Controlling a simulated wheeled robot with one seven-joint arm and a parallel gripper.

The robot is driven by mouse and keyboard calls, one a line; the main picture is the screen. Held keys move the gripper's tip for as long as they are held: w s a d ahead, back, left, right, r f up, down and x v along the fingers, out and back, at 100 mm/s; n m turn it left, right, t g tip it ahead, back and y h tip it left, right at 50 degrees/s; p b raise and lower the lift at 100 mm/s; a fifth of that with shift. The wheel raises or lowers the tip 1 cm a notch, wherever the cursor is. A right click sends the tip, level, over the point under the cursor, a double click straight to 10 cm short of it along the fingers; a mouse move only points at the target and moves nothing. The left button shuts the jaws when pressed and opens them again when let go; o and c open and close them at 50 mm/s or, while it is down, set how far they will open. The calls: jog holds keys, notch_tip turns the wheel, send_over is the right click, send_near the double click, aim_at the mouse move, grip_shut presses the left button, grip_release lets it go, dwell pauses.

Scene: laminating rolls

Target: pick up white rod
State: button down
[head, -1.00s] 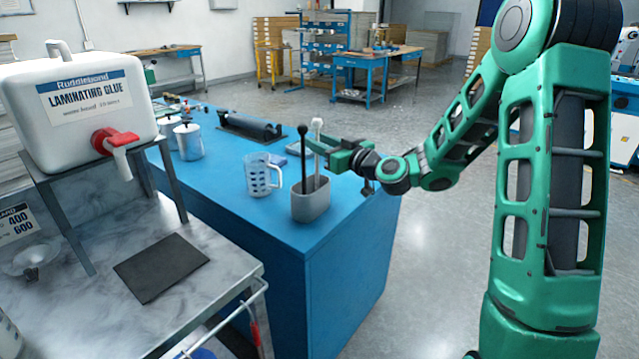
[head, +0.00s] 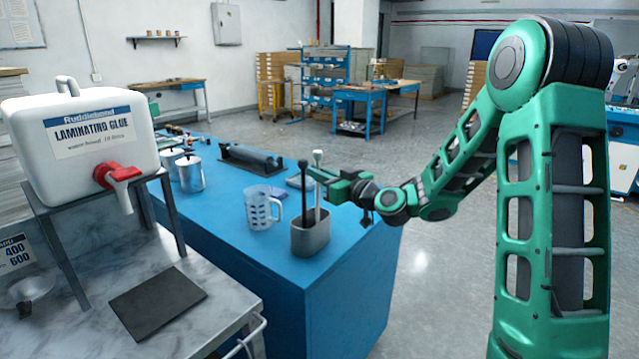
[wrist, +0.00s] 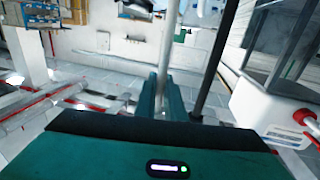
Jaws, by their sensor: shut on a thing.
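The white rod (head: 317,196) stands nearly upright in a grey holder (head: 310,240) at the near corner of the blue bench, its pale knob on top. My gripper (head: 322,177) reaches in from the right and is shut on the white rod below the knob. In the wrist view, the white rod (wrist: 169,45) runs down between my gripper's two green fingers (wrist: 166,98). The rod's lower end is hidden inside the holder.
A black rod (head: 303,192) stands in the same holder, close left of the white rod. A clear measuring jug (head: 259,210) is left of the holder. Metal cans (head: 189,173) and a dark roller (head: 250,158) sit farther back. A glue canister (head: 82,140) stands at left.

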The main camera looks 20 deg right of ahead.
notch_tip(320, 180, up, 12)
jog(key=shift+f, duration=0.25)
jog(key=v, duration=1.8)
